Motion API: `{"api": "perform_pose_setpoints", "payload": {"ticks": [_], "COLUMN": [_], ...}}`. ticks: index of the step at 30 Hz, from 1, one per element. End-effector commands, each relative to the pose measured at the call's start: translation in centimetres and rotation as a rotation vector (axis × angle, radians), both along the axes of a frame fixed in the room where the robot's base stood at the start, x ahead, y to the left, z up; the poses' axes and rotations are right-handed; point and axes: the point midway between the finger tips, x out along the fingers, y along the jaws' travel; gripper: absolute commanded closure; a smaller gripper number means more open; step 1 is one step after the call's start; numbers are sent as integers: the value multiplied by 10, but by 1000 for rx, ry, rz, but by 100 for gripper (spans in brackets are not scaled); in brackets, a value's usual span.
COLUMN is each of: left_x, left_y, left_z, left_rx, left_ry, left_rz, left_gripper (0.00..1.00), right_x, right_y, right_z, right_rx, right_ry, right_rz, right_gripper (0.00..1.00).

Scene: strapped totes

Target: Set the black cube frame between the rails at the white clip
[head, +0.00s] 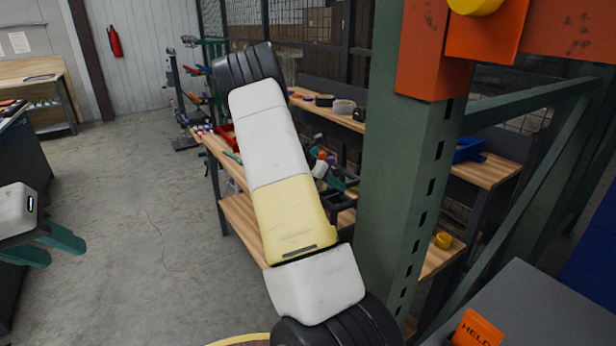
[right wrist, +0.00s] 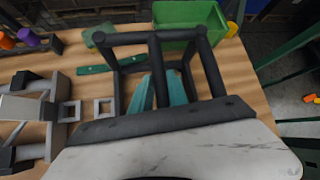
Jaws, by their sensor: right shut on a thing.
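The black cube frame (right wrist: 208,66) fills the middle of the right wrist view, over a wooden bench top. My right gripper (right wrist: 160,82) has its teal fingers on either side of one dark bar and is shut on the frame. Part of the frame also shows in the head view (head: 341,198), mostly behind my right arm. Left of it in the wrist view are grey rail-like pieces (right wrist: 38,84) and a pale block (right wrist: 24,107), possibly the white clip; I cannot tell for sure. My left gripper (head: 44,250) is open and empty at the left edge of the head view, away from the bench.
A green bin (right wrist: 190,14) stands just beyond the frame, with a green strip (right wrist: 97,69) beside it. Small pale square rings (right wrist: 103,107) lie by the grey pieces. A green rack post (head: 405,190) stands right of my arm. The floor (head: 130,220) at left is clear.

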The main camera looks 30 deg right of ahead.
Motion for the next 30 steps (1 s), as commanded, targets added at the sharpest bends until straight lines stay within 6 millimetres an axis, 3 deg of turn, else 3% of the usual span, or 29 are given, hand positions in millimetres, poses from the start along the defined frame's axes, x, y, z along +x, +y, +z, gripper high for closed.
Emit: {"api": "perform_pose_setpoints", "payload": {"ticks": [7, 8, 11, 22, 30], "left_x": [0, 0, 0, 0, 0], "left_y": [0, 0, 0, 0, 0], "left_z": [0, 0, 0, 0, 0], "left_rx": [0, 0, 0, 0, 0], "left_ry": [0, 0, 0, 0, 0], "left_rz": [0, 0, 0, 0, 0], "left_gripper": [64, 64, 64, 64, 64], "right_x": [0, 0, 0, 0, 7], "right_y": [-1, 0, 0, 1, 35], "right_z": [0, -2, -2, 2, 33], "right_rx": [-3, -1, 0, 0, 0], "right_ry": [-1, 0, 0, -1, -5], "right_rz": [0, 0, 0, 0, 4], "right_gripper": [100, 76, 58, 58, 58]}}
